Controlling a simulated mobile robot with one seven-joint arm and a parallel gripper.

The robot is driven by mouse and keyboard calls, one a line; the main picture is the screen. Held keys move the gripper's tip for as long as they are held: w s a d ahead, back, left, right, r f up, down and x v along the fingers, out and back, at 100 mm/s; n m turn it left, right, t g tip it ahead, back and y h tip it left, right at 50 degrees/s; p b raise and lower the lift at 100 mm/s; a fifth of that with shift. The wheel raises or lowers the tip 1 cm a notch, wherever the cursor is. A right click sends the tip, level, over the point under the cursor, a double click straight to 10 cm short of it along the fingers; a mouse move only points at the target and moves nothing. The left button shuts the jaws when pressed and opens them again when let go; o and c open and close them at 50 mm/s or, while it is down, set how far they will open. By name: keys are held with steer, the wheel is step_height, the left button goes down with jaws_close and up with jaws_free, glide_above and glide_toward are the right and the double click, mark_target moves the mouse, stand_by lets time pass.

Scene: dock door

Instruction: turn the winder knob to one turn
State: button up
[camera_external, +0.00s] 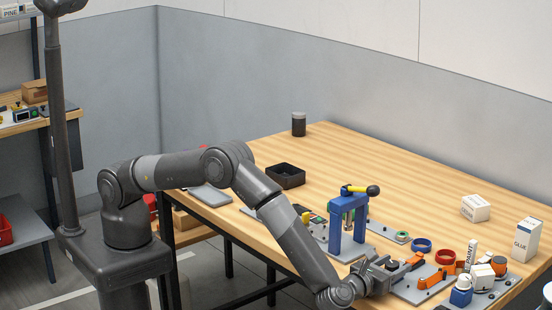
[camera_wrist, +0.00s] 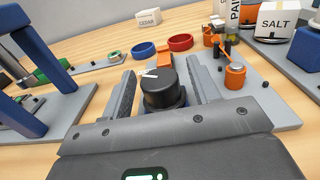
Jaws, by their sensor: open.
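The winder knob (camera_wrist: 162,88) is a black round knob with a white pointer mark on top, in the middle of the wrist view. It sits on a grey base plate (camera_wrist: 262,100). My gripper (camera_wrist: 163,66) is open, with one finger on each side of the knob. A gap shows on the left; whether the right finger touches the knob I cannot tell. The knob's lower front is partly hidden by my gripper body. In the external view my gripper (camera_external: 392,268) is low over the table's front edge, and the knob is hard to make out there.
A blue press frame (camera_external: 348,220) with a yellow-and-black handle stands to the left. Blue and red rings (camera_wrist: 143,49) lie behind. A salt box (camera_wrist: 277,20) is at the right. The table's middle (camera_external: 310,155) is mostly clear.

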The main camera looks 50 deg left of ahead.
steer(key=shift+c, duration=0.3)
steer(key=c, duration=0.9)
steer(key=shift+c, duration=0.2)
steer(key=shift+h, duration=0.5)
steer(key=m+h, duration=0.3)
steer(key=shift+g+h, duration=0.3)
steer(key=shift+h, duration=0.1)
steer(key=shift+m+g+h, duration=0.8)
steer(key=shift+m+h, duration=0.7)
steer(key=shift+h, duration=0.7)
steer(key=o, duration=1)
